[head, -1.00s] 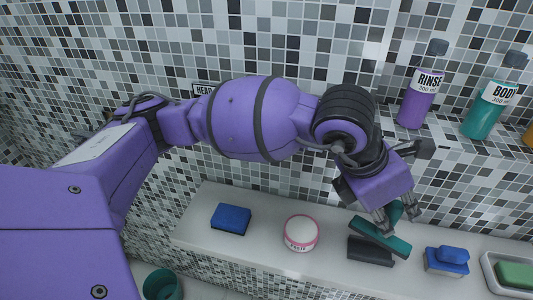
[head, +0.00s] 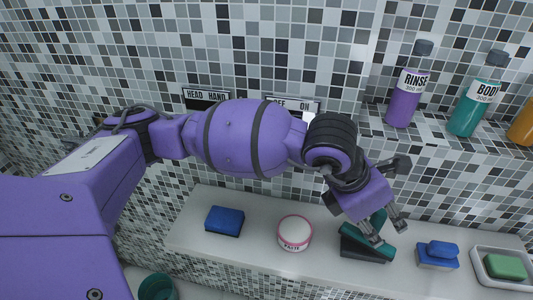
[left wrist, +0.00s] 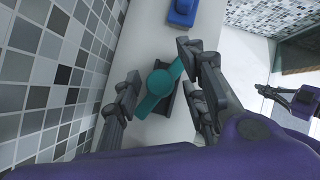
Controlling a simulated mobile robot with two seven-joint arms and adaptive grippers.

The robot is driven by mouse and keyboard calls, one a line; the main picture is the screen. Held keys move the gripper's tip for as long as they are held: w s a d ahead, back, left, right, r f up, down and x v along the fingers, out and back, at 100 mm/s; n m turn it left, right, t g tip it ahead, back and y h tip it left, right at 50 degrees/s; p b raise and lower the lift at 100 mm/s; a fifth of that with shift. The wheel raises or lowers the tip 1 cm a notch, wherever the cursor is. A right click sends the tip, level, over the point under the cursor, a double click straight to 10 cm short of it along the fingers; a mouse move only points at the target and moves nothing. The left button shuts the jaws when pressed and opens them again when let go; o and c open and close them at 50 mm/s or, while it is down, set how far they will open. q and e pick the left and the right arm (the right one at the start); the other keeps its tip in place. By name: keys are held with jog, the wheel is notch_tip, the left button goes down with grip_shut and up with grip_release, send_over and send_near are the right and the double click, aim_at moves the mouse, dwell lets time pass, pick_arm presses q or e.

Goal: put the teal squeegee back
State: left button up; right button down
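The teal squeegee (head: 374,252) lies at the dark block (head: 352,244) on the white ledge, its bar along the block and its handle rising toward my left gripper (head: 387,233). In the left wrist view, the squeegee (left wrist: 160,82) shows its round handle end and slanting bar, with the dark block partly hidden under it. My left gripper (left wrist: 158,65) has its fingers spread on either side of the handle, with a visible gap at the left. Contact at the right finger is unclear. My right gripper (left wrist: 280,96) shows small at the far right, apart from the squeegee.
On the ledge (head: 330,258) stand a dark blue sponge (head: 224,221), a pink-rimmed jar (head: 295,232), a blue brush or sponge (head: 437,254) and a dish (head: 487,279) with green soap. Purple (head: 407,98) and teal (head: 473,108) bottles stand on the upper shelf.

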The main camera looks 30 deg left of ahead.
pick_arm(q)
jog(key=shift+r, duration=0.15)
jog(key=v, duration=1.2)
